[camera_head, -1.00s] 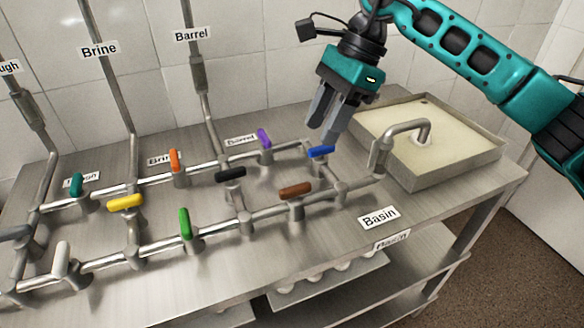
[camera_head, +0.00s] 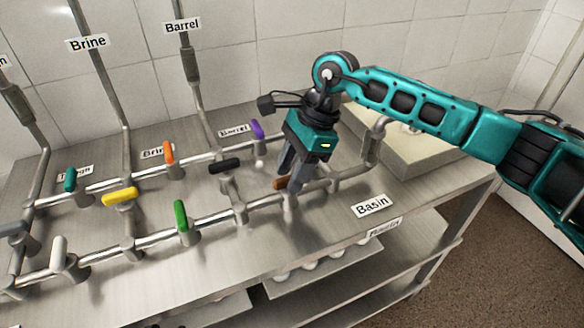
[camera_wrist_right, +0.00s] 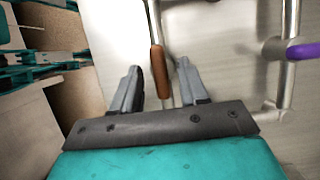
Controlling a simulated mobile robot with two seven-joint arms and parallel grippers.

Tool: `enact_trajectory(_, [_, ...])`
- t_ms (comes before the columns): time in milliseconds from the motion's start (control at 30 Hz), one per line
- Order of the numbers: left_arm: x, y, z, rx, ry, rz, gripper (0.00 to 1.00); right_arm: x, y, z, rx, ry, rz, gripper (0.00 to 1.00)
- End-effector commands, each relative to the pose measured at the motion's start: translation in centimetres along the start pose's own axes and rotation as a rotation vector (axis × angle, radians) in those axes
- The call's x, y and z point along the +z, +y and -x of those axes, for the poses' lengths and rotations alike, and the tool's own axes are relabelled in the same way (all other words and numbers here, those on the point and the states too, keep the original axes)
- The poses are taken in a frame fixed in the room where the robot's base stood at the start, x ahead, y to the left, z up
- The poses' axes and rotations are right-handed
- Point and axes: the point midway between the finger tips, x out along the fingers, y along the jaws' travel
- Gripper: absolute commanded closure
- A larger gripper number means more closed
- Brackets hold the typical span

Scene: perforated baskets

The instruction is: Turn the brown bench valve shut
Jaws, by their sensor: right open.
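The brown bench valve's handle (camera_head: 280,184) sits on the front pipe run, left of the Basin label, partly hidden by my right gripper. In the right wrist view the brown handle (camera_wrist_right: 159,70) lies lengthwise along its pipe. My right gripper (camera_head: 290,180) points down at this valve from above. In the wrist view its two fingers (camera_wrist_right: 159,78) are apart, with the near end of the handle in line with the gap between them. I cannot tell whether either finger touches it. My left gripper is not in view.
Other handles stand close by: black (camera_head: 224,166), purple (camera_head: 257,129), green (camera_head: 181,216) and yellow (camera_head: 120,197). The purple one (camera_wrist_right: 303,51) also shows in the wrist view. A basin (camera_head: 410,152) with a bent spout (camera_head: 379,126) lies right. Bare bench surrounds the Basin label (camera_head: 372,205).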

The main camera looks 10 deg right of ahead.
Motion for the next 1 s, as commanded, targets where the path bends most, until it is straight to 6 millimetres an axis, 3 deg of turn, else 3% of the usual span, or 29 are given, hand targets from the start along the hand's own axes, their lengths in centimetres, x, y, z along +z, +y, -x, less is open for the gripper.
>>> enact_trajectory(233, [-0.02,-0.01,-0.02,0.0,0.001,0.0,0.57,-0.01,0.0,-0.05,0.0,0.0,0.0,0.58])
enact_trajectory(667, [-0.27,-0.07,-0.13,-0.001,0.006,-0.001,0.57,-0.02,0.0,-0.01,0.0,0.0,0.0,0.99])
enact_trajectory(1000, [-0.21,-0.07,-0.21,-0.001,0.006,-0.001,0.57,-0.05,0.01,-0.03,-0.005,0.001,-0.013,1.0])
